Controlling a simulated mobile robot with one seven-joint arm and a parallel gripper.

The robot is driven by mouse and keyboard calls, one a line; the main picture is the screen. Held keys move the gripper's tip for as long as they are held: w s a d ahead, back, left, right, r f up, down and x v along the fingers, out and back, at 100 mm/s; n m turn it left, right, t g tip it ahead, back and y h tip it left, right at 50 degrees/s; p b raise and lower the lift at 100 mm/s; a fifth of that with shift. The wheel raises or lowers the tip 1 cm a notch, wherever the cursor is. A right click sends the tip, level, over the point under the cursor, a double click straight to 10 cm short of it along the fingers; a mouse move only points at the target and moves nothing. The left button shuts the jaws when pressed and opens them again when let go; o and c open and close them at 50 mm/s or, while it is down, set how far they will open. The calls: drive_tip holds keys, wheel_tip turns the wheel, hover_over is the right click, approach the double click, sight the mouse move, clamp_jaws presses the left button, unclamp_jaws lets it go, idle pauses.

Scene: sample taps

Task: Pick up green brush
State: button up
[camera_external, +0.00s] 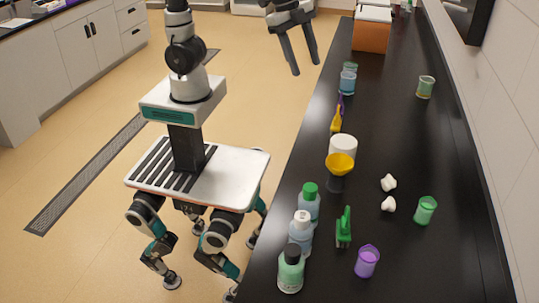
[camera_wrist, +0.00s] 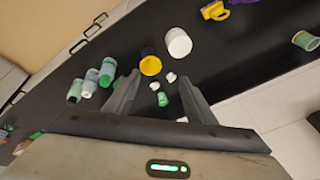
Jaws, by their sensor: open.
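The green brush (camera_external: 344,228) stands on the black counter near its front end in the external view, just right of the bottles. My gripper (camera_external: 306,68) is high up in the external view, far from the brush and above the floor left of the counter. Its two fingers are apart with nothing between them. In the wrist view my gripper (camera_wrist: 158,92) shows both fingers spread.
Bottles (camera_external: 300,230) crowd the brush's left side. A purple beaker (camera_external: 367,261), green beaker (camera_external: 425,211) and white pieces (camera_external: 388,183) lie to its right. The counter's right strip is mostly clear.

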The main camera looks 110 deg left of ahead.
drive_tip(key=w+d+f+m+g+h, duration=0.2)
drive_tip(key=w+d+f+m, duration=0.4)
drive_tip(key=w+d, duration=0.45)
drive_tip(key=m+g+h+b, duration=0.1)
drive_tip(key=m+h+b, duration=0.1)
approach(345, 225)
drive_tip(key=f, duration=0.3)
drive_tip(key=f+p, duration=0.1)
drive_tip(key=f, duration=0.2)
drive_tip(key=shift+w+a, duration=0.2)
drive_tip(key=shift+w, duration=0.05)
drive_tip(key=shift+p+x, duration=0.4)
drive_tip(key=shift+x, duration=2.7)
drive_tip(key=shift+a, duration=0.15)
drive_tip(key=c, duration=1.2)
drive_tip(key=shift+o, duration=0.2)
